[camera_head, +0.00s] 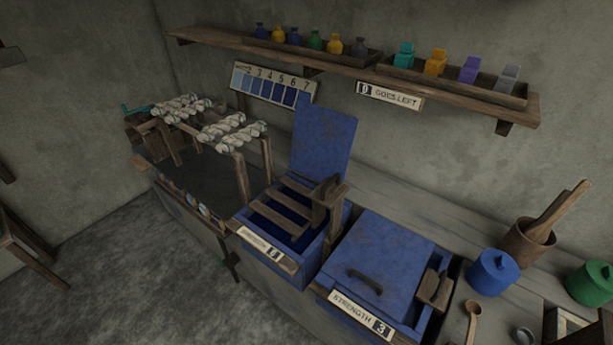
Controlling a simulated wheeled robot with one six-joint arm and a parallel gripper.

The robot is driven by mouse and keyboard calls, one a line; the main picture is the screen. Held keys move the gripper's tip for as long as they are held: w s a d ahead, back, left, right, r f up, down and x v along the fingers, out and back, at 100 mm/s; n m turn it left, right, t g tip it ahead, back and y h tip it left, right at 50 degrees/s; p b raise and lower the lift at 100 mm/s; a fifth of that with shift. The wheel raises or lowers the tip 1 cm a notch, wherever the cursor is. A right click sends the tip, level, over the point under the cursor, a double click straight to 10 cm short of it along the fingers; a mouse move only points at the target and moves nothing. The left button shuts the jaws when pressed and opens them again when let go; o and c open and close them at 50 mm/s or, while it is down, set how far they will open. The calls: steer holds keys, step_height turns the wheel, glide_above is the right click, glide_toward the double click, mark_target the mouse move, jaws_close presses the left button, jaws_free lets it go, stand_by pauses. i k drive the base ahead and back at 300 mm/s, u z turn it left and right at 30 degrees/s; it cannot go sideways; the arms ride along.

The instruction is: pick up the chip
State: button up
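I cannot make out a loose chip with certainty in the head view. A chart (272,86) with a row of numbered swatches, running from pale to dark blue, hangs on the wall below the shelf. My gripper is not in view, so its state and any hold are hidden.
A shelf (450,88) holds small bottles and coloured jars. Below stand an open blue vat (323,144), a closed blue vat (375,262) labelled "STRENGTH 3", and a rack with pale yarn skeins (233,130). A blue pot (492,272) and green pot (590,284) stand at right.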

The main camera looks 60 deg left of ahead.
mark_target(217, 221)
steer(key=u, duration=0.15)
steer(key=k, duration=0.1)
steer(key=z, duration=1.45)
steer(key=i, duration=0.8)
steer(key=u, duration=4.75)
steer(key=i, duration=0.55)
steer(key=u, duration=0.05)
